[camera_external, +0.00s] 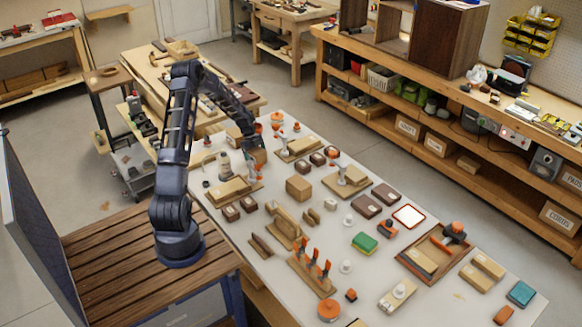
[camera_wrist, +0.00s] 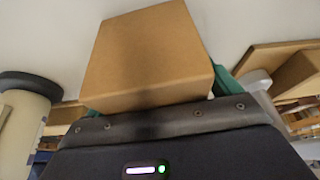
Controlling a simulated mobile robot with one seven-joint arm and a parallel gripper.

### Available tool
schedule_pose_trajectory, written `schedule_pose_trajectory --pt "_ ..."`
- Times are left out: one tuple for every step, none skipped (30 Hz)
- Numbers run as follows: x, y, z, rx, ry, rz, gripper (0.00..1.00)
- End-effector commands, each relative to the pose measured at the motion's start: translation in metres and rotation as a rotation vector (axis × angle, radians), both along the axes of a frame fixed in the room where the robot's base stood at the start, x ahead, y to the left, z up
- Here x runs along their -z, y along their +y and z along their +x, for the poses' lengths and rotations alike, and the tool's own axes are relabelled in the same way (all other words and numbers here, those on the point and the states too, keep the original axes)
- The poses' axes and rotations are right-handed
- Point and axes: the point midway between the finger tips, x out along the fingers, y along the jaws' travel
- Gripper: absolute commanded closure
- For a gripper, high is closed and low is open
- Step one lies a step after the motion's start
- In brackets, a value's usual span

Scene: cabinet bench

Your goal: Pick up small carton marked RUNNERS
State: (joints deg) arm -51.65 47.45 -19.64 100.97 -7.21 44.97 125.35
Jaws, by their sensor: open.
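A plain brown carton (camera_external: 257,157) stands on the white bench top at my gripper (camera_external: 252,146). In the wrist view the carton (camera_wrist: 150,55) is large and close, directly in front of the gripper. Green finger parts show at both its lower left and right sides. The jaws are open, with the carton at or between them; the near lower part of the carton is hidden by the gripper body. A second brown carton (camera_external: 299,187) stands farther forward on the bench. I cannot read RUNNERS on either carton.
A cream cylindrical object with a dark rim (camera_wrist: 22,125) is left of the gripper. A wooden piece (camera_wrist: 300,75) lies at right. The white bench (camera_external: 330,225) holds many wooden fixtures, blocks and orange-topped parts, with small clear gaps between.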

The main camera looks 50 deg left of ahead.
Motion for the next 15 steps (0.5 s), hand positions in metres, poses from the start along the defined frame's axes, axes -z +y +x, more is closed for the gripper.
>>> schedule_pose_trajectory --pt "0.0 0.0001 0.0 0.0 0.0 0.0 0.11" --pt "0.0 0.0 0.0 0.0 0.0 0.0 0.11" --pt "0.0 0.0 0.0 0.0 0.0 0.0 0.11" --pt "0.0 0.0 0.0 0.0 0.0 0.0 0.11" --pt "0.0 0.0 0.0 0.0 0.0 0.0 0.11" --pt "0.0001 0.0 0.0 0.0 0.0 0.0 0.15" --pt "0.0001 0.0 -0.0001 0.0 0.0 0.0 0.21" --pt "0.0001 -0.0001 -0.0001 0.0 0.0 0.0 0.27" --pt "0.0001 0.0 -0.0001 0.0 0.0 0.0 0.34" --pt "0.0001 -0.0001 -0.0001 0.0 0.0 0.0 0.4" --pt "0.0001 -0.0001 -0.0001 0.0 0.0 0.0 0.46" --pt "0.0001 -0.0001 -0.0001 0.0 0.0 0.0 0.54" --pt "0.0001 -0.0001 -0.0001 0.0 0.0 0.0 0.6" --pt "0.0001 -0.0001 -0.0001 0.0 0.0 0.0 0.66" --pt "-0.0002 0.0 0.0001 0.0 0.0 0.0 0.68"
